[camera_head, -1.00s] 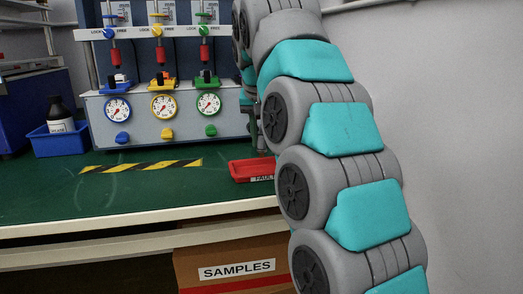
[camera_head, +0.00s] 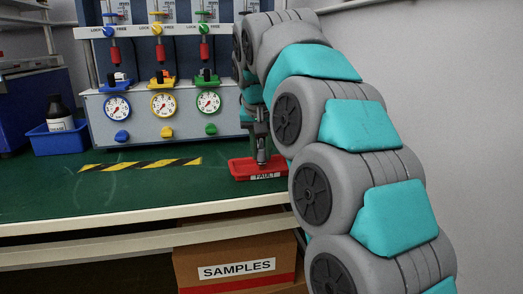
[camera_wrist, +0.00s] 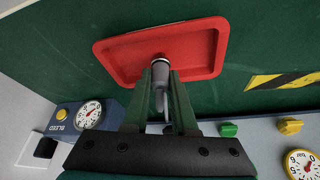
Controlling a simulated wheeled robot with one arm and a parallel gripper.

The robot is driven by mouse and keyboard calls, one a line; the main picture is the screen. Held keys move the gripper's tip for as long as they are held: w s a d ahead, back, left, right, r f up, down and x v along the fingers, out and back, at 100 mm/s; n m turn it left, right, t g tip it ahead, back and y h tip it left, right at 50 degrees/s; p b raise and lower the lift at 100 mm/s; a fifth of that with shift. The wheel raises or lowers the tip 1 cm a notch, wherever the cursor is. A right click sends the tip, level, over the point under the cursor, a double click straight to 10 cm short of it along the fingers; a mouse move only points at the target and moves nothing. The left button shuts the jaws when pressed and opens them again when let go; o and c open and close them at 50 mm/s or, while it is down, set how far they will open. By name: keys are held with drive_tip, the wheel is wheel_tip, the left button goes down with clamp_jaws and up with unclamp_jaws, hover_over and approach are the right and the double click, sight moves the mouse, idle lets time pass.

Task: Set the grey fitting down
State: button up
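The grey fitting (camera_wrist: 160,78) is between the two fingers of my gripper (camera_wrist: 161,75) in the wrist view, and the fingertips close on its sides. In the head view my gripper (camera_head: 261,140) points down over the red tray labelled FAULT (camera_head: 240,171). The fitting is upright there, with its lower end at or just above the tray floor; I cannot tell whether it touches. The red tray fills the upper middle of the wrist view (camera_wrist: 115,55), and no other part shows in it.
The test bench (camera_head: 180,128) with blue, yellow and green stations stands behind, its gauges close to the tray. A blue bin with a dark bottle (camera_head: 60,142) is at the left. Striped tape (camera_head: 140,166) lies on the green bench top. A SAMPLES box (camera_head: 235,262) is below.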

drive_tip(key=o, duration=0.4)
drive_tip(key=p+v, duration=0.5)
drive_tip(key=v, duration=0.7)
drive_tip(key=shift+r, duration=0.25)
